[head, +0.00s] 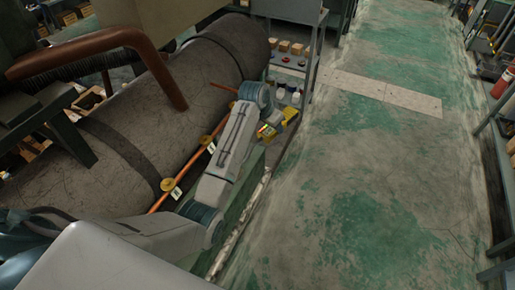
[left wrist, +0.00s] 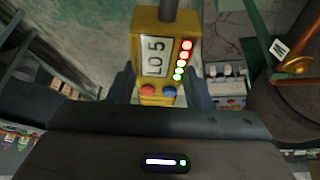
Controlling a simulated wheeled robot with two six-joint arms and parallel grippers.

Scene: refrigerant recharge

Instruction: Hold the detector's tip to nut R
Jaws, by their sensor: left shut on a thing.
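My left gripper (left wrist: 160,88) is shut on the yellow detector (left wrist: 165,50), which has a small display, a column of red and green lights, and a red and a blue button. Its grey probe (left wrist: 168,10) runs out of the top of the left wrist view, so the tip is hidden. In the head view the detector (head: 290,116) shows just past my left wrist, right of the big dark tank. An orange copper pipe (head: 188,165) carries a lower brass nut (head: 168,184) and an upper brass nut (head: 206,140), each tagged.
The dark cylindrical tank (head: 130,120) lies left of my arm, with a thick brown pipe (head: 150,60) bending over it. A shelf (head: 290,60) with boxes and bottles stands behind the detector. The green, worn floor (head: 370,170) to the right is clear.

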